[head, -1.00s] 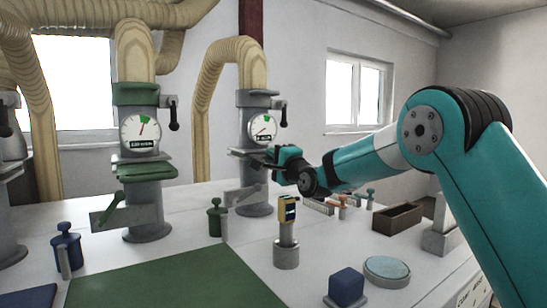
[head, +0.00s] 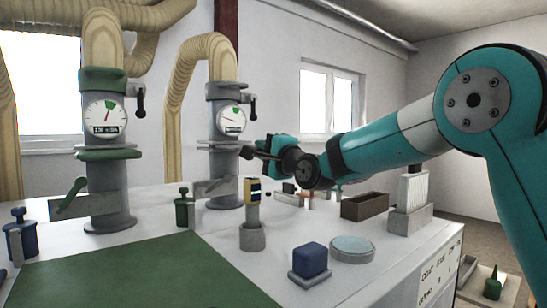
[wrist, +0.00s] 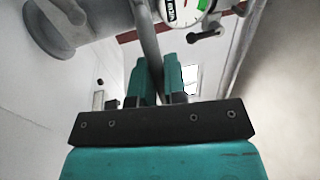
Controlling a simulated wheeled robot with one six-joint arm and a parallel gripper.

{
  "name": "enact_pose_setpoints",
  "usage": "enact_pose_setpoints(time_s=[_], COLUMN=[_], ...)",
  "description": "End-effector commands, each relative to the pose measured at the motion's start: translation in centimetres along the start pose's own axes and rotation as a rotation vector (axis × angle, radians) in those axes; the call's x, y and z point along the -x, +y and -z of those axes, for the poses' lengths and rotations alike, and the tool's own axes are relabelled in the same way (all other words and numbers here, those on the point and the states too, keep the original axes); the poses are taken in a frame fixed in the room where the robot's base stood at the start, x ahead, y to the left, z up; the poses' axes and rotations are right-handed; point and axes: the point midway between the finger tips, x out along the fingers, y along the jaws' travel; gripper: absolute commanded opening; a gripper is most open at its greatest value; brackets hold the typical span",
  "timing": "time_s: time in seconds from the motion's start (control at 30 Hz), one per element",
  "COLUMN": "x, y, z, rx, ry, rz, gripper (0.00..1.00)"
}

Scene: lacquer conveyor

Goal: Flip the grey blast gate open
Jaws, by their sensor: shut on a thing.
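The grey blast gate is a grey upright pipe (head: 224,165) with a round white dial (head: 231,119), right of a similar green-trimmed pipe. A grey bar (wrist: 149,40) runs up from between my fingers toward the pipe in the wrist view. My gripper (head: 258,152) is at the right side of the pipe, just below dial height. In the wrist view my gripper (wrist: 157,78) is shut on the grey bar. The dial's needle points left. A separate grey plate (head: 214,188) sticks out lower on the pipe. The bar's held end is partly hidden by the fingers.
The green-trimmed pipe (head: 107,175) stands at left. On the white bench are a yellow-topped device (head: 252,215), a blue block (head: 311,258), a round pale disc (head: 352,248), a brown box (head: 365,206) and a green mat (head: 130,275). A black crank (head: 252,128) sits beside the dial.

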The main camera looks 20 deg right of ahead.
Motion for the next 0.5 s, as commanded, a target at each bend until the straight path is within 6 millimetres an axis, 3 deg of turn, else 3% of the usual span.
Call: enact_pose_setpoints(time_s=[0.33, 0.37, 0.4, 0.43, 0.5], x=[0.2, 0.21, 0.21, 0.21, 0.18], y=[0.12, 0.14, 0.14, 0.13, 0.11], z=[-0.39, -0.39, -0.38, -0.39, -0.43], rx=[0.0, 0.0, 0.0, 0.0, 0.0], ry=[-0.002, -0.002, -0.002, -0.002, -0.003], rz=[-0.004, -0.005, -0.005, -0.004, -0.004], gripper=[0.0, 0.19, 0.28, 0.35, 0.36])
